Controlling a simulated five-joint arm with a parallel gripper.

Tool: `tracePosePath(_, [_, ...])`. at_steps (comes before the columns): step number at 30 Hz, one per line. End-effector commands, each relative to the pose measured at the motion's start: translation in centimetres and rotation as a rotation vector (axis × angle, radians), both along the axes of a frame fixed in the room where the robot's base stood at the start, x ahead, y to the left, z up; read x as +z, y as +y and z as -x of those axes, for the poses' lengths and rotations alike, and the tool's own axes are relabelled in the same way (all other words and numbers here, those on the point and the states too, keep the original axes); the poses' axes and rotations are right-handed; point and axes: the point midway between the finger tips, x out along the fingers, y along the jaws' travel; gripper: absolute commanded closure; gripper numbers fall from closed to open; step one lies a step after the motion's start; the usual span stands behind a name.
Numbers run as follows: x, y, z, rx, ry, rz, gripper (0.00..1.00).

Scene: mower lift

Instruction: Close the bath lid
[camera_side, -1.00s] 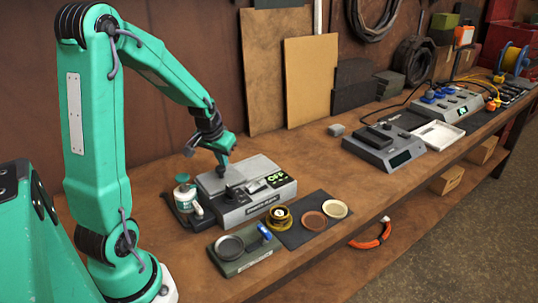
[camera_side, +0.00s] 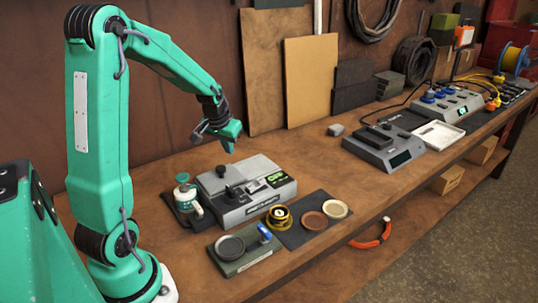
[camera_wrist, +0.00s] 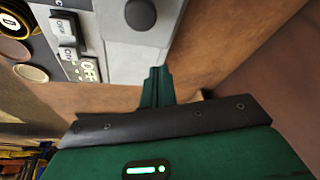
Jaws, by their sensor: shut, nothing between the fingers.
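The bath (camera_side: 255,205) is a grey box on the bench with switches and a green display on its right part; the display reads OFF. Its grey lid (camera_side: 208,182) lies flat, or nearly so, on top, with a dark knob (camera_side: 221,171) standing up from it. The wrist view also shows the dark knob (camera_wrist: 140,14) on a grey plate, beside the switches and OFF display (camera_wrist: 90,70). My gripper (camera_side: 229,149) is above the bath, clear of the lid and knob. Its green fingers (camera_wrist: 157,82) are together and empty in the wrist view.
A white and green bottle (camera_side: 183,190) stands close left of the bath. In front are a green scale-like device (camera_side: 245,262), a yellow-rimmed round pot (camera_side: 279,217) and two round dishes on a dark mat (camera_side: 296,237). Boards (camera_side: 311,80) lean behind.

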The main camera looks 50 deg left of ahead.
Motion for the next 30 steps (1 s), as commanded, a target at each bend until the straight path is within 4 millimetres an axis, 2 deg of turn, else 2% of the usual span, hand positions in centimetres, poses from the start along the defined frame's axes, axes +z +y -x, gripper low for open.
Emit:
tracePosePath(16, [6.5, -1.0, 2.1, 0.001, -0.002, -0.004, 1.00])
tracePosePath(22, [7.6, -1.2, 2.5, 0.001, 0.000, -0.003, 1.00])
tracePosePath(30, [7.9, -1.4, 2.6, -0.001, 0.000, -0.003, 1.00])
